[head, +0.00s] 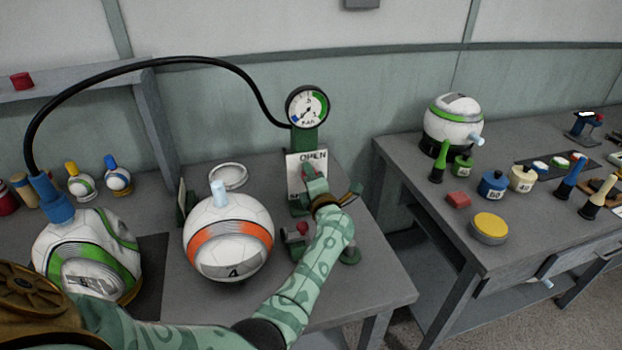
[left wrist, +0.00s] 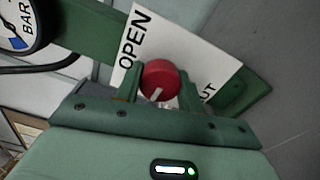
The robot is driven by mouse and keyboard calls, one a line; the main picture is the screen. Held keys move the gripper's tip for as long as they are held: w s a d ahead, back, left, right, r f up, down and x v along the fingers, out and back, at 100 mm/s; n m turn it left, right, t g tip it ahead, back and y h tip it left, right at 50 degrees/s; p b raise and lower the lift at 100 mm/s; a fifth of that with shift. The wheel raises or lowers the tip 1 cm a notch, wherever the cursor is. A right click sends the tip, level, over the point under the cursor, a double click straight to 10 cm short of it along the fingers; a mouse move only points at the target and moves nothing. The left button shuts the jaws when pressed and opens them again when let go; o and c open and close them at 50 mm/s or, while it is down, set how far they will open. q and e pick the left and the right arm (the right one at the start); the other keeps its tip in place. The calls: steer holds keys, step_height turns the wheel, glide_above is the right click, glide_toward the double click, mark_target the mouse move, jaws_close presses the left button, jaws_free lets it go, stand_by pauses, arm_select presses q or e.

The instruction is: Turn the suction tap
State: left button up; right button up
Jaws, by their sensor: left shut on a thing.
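The suction tap is a round red knob (left wrist: 160,78) with a white pointer mark, shown in the left wrist view. It sits in front of a white plate (left wrist: 205,60) lettered OPEN at one end, with lettering ending in UT at the other. The pointer mark slants toward the lower left of that view. In the head view the plate (head: 294,175) is on the green post under the gauge. My left gripper (head: 313,182) is shut on the knob, a finger on either side. It hides most of the knob in the head view. My right gripper is not in view.
A dial gauge (head: 307,106) tops the post, and a black hose (head: 150,62) arches left from it to a blue fitting (head: 52,190) on a green-and-white ball (head: 85,255). An orange-banded ball (head: 228,240) stands left of my forearm. A second table (head: 440,200) is at right.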

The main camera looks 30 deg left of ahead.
arm_select(q)
steer(key=shift+f+n, duration=0.15)
steer(key=shift+n, duration=0.15)
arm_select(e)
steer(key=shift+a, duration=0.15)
arm_select(q)
steer(key=o, duration=1)
steer(key=shift+d, duration=0.1)
steer(key=shift+c, duration=0.2)
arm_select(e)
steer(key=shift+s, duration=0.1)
